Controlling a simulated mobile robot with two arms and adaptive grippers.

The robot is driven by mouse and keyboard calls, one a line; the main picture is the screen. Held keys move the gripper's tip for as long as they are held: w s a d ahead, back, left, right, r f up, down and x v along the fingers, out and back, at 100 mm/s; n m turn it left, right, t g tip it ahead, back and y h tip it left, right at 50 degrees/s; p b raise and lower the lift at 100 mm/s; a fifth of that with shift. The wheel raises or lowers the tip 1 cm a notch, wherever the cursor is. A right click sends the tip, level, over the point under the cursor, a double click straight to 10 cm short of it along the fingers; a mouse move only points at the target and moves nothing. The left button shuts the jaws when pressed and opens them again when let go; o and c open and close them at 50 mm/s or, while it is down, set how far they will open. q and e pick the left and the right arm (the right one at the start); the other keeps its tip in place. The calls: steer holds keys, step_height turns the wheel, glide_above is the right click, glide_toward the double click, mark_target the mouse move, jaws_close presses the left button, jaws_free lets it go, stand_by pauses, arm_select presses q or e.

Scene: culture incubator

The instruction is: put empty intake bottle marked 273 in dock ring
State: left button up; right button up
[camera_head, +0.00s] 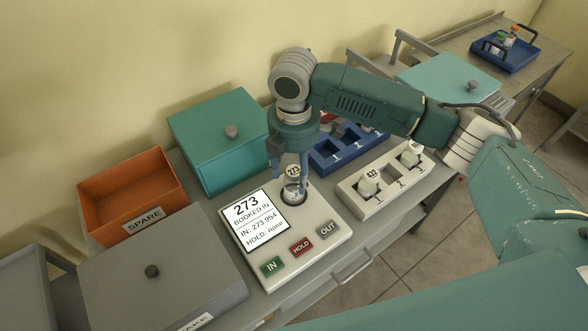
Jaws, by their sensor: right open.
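The bottle marked 273 (293,171) stands upright at the dock ring (294,195) on the white console. Its round cap shows the number 273, and its body looks clear. My right gripper (289,176) points down over the dock ring, its fingers open on either side of the bottle. Whether a finger touches the bottle is hard to tell. The console screen (255,219) reads "273 BOOKED IN", "IN: 273 954" and "HOLD: none". My left gripper is out of view.
IN, HOLD and OUT buttons (301,246) line the console front. A white rack (379,205) holds bottles, one marked 432. A blue rack (322,166) stands behind, partly hidden by my arm. Left are a teal box (206,141), an orange SPARE bin (138,215) and a grey lidded box (182,290).

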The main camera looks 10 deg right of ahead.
steer(key=shift+r, duration=0.15)
step_height(320, 180, up, 12)
steer(key=b, duration=0.2)
steer(key=shift+b, duration=0.4)
